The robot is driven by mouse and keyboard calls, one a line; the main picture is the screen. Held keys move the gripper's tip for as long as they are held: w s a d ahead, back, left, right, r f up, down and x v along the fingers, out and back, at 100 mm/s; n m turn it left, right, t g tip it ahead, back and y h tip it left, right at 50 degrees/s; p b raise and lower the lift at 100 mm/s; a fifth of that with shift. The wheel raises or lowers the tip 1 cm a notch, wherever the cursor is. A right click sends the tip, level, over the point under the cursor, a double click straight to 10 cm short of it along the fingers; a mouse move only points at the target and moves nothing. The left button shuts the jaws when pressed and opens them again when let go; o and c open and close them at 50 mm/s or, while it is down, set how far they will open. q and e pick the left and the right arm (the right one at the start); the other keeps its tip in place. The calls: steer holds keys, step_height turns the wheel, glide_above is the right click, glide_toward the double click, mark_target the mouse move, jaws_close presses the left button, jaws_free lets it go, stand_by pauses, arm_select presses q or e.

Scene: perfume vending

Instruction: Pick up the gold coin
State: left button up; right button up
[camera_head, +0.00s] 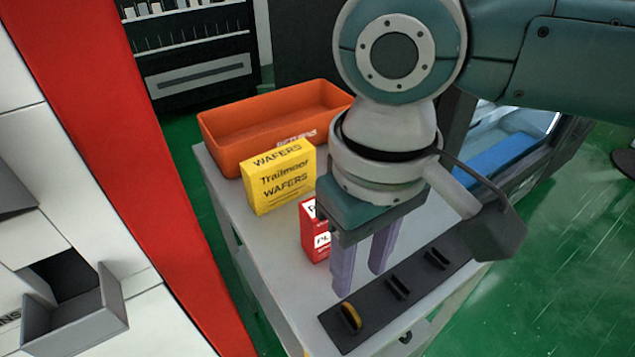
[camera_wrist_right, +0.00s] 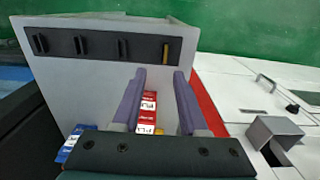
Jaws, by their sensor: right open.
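The gold coin (camera_head: 350,316) stands on edge in the near-left end slot of a black slotted holder (camera_head: 375,311) on a grey table (camera_head: 265,250). In the right wrist view the coin (camera_wrist_right: 166,50) is at the right end of the holder (camera_wrist_right: 101,46). My right gripper (camera_head: 361,281) points down with its purple fingers apart and nothing between them. It is above the table, between the red box and the holder, apart from the coin. In the wrist view its fingertips (camera_wrist_right: 159,76) frame the area just short of the coin. My left gripper is not in view.
A red box (camera_head: 315,246) stands close behind my right fingers, partly hidden by them. A yellow wafer box (camera_head: 280,178) and an orange bin (camera_head: 222,132) are farther back. The holder's other slots look empty. A white machine with a grey open tray (camera_head: 78,325) is at left.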

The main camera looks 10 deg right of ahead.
mark_target(349, 307)
steer(key=shift+f, duration=0.65)
steer(key=f, duration=0.1)
steer(key=f+b, duration=0.1)
steer(key=f, duration=0.3)
steer(key=shift+s+a+f, duration=0.25)
steer(key=shift+a, duration=0.1)
jaws_close()
